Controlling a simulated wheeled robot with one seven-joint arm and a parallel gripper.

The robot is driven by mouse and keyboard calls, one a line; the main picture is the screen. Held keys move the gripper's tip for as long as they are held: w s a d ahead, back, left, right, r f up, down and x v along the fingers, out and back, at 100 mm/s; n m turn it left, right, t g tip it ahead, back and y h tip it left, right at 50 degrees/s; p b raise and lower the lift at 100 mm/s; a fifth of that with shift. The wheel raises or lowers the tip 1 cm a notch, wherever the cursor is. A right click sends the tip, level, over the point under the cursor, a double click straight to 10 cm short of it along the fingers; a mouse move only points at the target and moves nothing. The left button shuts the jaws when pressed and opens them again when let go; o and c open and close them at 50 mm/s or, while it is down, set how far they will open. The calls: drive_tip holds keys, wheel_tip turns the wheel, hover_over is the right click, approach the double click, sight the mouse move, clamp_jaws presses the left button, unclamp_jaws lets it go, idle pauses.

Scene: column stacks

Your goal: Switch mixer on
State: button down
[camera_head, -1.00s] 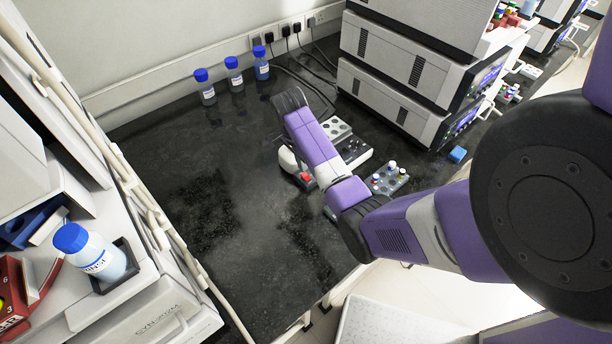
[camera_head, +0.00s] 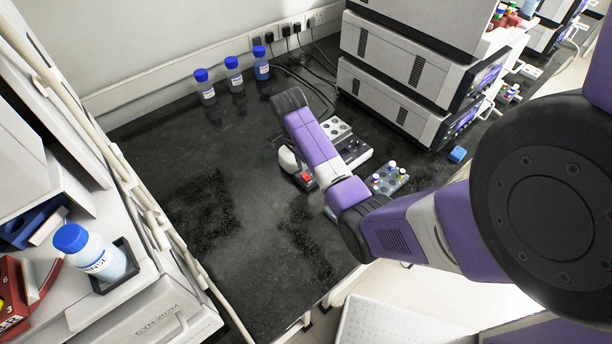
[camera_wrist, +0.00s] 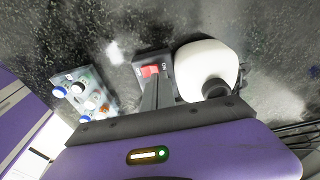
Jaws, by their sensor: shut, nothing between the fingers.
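The mixer (camera_wrist: 205,65) shows in the wrist view as a rounded white body with a dark opening. Beside it is a dark panel with a red rocker switch (camera_wrist: 150,71) and small white lettering. My gripper (camera_wrist: 151,84) is shut and empty, its fingertips at the near edge of the red switch. I cannot tell whether they press it or which way it is tipped. In the head view the mixer (camera_head: 288,159) and the red switch (camera_head: 306,177) show just left of my purple arm, which hides the rest of it and my fingers.
Stacked instruments (camera_head: 400,105) stand at the back right. Blue-capped bottles (camera_head: 234,78) line the wall. The dark bench to the left is clear.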

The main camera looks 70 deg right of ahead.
sight(302, 174)
drive_tip(key=shift+f+b, duration=0.55)
drive_tip(key=shift+f, duration=0.45)
idle(0.8)
drive_tip(key=shift+r+p, duration=2.2)
drive_tip(key=shift+r, duration=0.4)
